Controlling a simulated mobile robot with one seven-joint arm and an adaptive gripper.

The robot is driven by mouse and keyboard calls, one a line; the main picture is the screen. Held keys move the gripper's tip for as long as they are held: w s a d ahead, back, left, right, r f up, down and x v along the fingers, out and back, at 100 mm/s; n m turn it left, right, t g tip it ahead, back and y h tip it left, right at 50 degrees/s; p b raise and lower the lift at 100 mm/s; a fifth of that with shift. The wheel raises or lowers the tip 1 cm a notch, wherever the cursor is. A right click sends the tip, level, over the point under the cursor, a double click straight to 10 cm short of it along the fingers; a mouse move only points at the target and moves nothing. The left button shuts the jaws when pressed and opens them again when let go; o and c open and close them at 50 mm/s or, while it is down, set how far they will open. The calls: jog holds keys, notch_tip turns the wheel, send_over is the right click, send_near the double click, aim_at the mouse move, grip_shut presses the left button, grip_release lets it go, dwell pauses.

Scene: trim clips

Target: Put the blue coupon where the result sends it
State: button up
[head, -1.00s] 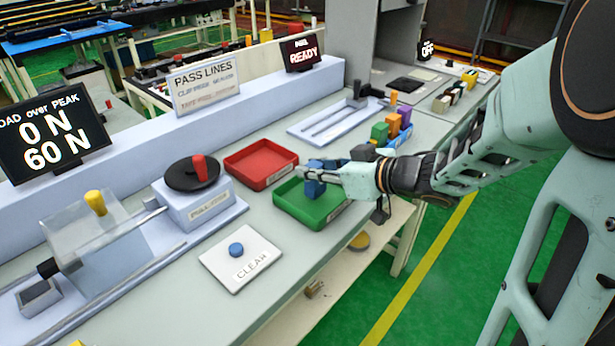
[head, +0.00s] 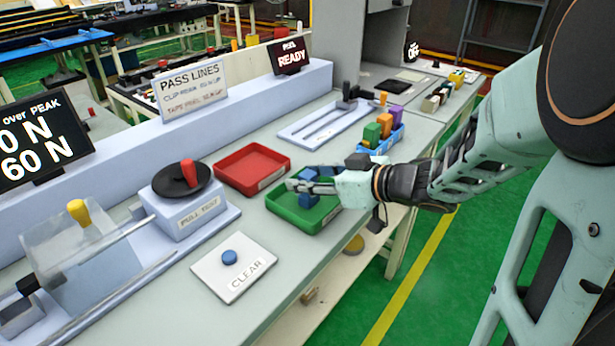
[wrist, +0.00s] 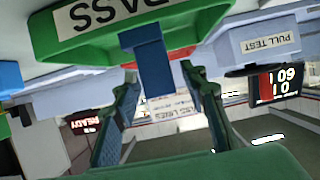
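The blue coupon (head: 306,201) is in the green tray (head: 289,216), partly hidden by my gripper in the head view. In the wrist view, which is upside down, the blue coupon (wrist: 140,42) shows in front of the green tray (wrist: 90,35), whose label reads PASS. My gripper (head: 303,184) is low over the tray. Whether the coupon touches a finger is unclear.
An empty red tray (head: 252,170) sits behind the green one. The CLEAR pad (head: 234,267) and pull tester (head: 187,212) lie left.

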jog(key=shift+r, duration=0.25)
jog(key=p+v, duration=0.3)
jog(key=v, duration=0.9)
jog(key=shift+f, duration=0.15)
